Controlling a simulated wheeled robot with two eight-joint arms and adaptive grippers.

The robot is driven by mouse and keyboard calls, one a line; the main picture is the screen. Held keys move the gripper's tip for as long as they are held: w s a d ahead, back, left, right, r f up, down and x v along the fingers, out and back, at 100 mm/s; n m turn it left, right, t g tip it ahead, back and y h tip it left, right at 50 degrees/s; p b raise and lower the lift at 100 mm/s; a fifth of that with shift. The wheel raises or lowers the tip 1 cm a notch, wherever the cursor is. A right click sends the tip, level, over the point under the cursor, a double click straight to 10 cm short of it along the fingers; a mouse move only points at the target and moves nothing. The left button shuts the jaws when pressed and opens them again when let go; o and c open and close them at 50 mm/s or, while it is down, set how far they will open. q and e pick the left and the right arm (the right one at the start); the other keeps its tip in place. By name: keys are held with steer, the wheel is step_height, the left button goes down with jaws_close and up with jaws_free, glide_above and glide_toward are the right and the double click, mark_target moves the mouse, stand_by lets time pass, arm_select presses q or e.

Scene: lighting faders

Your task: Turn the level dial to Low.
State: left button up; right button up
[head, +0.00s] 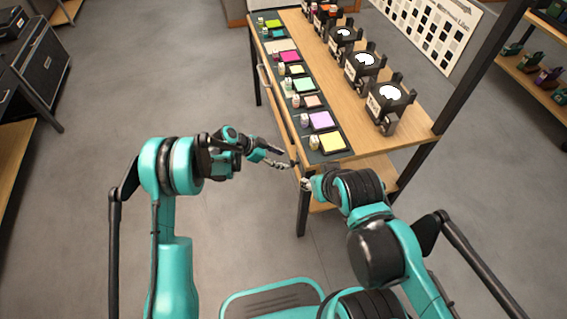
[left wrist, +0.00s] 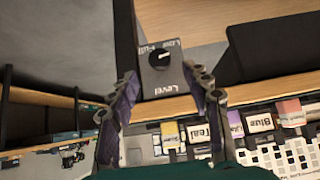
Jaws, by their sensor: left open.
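In the left wrist view, a grey box (left wrist: 171,79) labelled "Level" carries a round black dial (left wrist: 158,58) with a pale pointer mark. The lettering appears upside down; "Low" and "Full" stand along the box's upper edge in the picture. The mark's exact setting is too small to read. My left gripper (left wrist: 163,98) is open, with one finger on each side of the box's lower part in that view; contact cannot be told. In the head view, my left gripper (head: 292,164) is by the table's near corner. My right gripper (head: 306,184) is close beside it, partly hidden by its arm.
The wooden table (head: 420,122) carries a dark strip with several coloured swatches (head: 319,121) and black devices (head: 389,104) with white round faces. A dark table leg (head: 302,212) stands below the near corner. Floor is clear left of the table.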

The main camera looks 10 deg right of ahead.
mark_target(294, 163)
arm_select(q)
steer(key=b+x, duration=0.1)
steer(key=x, duration=0.4)
steer(key=shift+d+f+b, duration=0.15)
steer(key=shift+f+b, duration=0.05)
steer(key=shift+b, duration=0.15)
jaws_close()
steer(key=shift+g, duration=0.3)
steer(key=shift+w+f+n+g+h, duration=0.1)
steer(key=shift+w+n+g+h, duration=0.1)
steer(key=shift+n+g, duration=0.8)
steer(key=shift+w+n+g+h, duration=0.2)
steer(key=shift+n+g, duration=0.3)
steer(key=shift+g, duration=1)
